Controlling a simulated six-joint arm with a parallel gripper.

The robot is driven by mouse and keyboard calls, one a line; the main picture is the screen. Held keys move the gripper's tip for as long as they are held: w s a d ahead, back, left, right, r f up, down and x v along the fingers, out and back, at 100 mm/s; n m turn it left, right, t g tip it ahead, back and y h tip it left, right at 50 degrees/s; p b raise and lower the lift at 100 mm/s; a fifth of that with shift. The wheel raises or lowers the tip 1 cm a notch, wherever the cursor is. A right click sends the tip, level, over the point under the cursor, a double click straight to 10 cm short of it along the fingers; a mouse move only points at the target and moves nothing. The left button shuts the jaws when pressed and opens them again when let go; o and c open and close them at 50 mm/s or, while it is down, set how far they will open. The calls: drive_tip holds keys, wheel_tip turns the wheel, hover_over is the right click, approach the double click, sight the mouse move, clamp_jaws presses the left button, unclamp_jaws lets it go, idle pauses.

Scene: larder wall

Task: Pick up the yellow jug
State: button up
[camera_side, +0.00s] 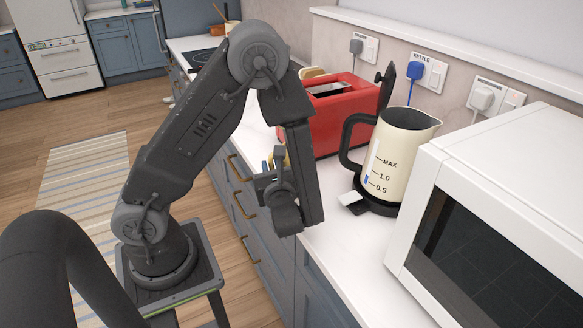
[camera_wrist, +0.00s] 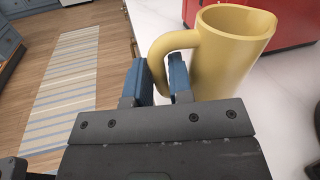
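In the wrist view, the yellow jug (camera_wrist: 228,52) stands upright, its rim facing up and its handle towards my gripper. My gripper (camera_wrist: 162,75) has one blue-padded finger on each side of the handle. The jug's lower part is hidden behind the right finger and the gripper body. In the side view, my gripper (camera_side: 275,180) is at the counter's front edge. Only small bits of yellow show behind it, so most of the jug is hidden there.
A red toaster (camera_side: 335,115) stands behind the jug on the white counter (camera_side: 345,250). A cream kettle (camera_side: 400,150) on a black base and a white microwave (camera_side: 500,215) stand to the right. Sockets line the wall. Open floor with a striped rug (camera_side: 85,200) lies left.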

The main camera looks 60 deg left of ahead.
drive_tip(key=shift+w+a, duration=0.1)
drive_tip(key=shift+a, duration=0.15)
drive_tip(key=shift+c, duration=0.4)
clamp_jaws()
drive_tip(key=shift+r, duration=0.15)
